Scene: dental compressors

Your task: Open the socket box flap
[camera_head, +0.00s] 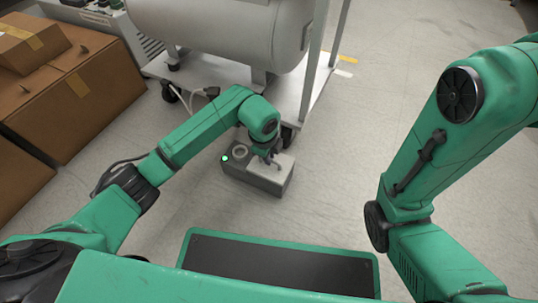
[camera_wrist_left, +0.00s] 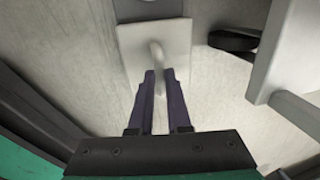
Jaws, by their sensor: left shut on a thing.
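The grey socket box (camera_head: 252,177) sits on the floor at the centre of the head view, with a small green light and a round socket on its left part. Its pale flap (camera_head: 283,168) covers the right part of the top; I cannot tell whether it is raised slightly. In the left wrist view the flap (camera_wrist_left: 130,42) carries a small curved handle (camera_wrist_left: 156,50). My left gripper (camera_head: 268,159) is over the flap, and its purple fingers (camera_wrist_left: 160,74) are shut on the handle. The fingers partly hide the handle's lower end. My right gripper is out of view.
A white wheeled cart (camera_head: 210,80) with a large pale tank (camera_head: 215,30) stands just behind the box. Brown cardboard boxes (camera_head: 80,95) are stacked at the left. The floor (camera_head: 345,185) right of the box is clear.

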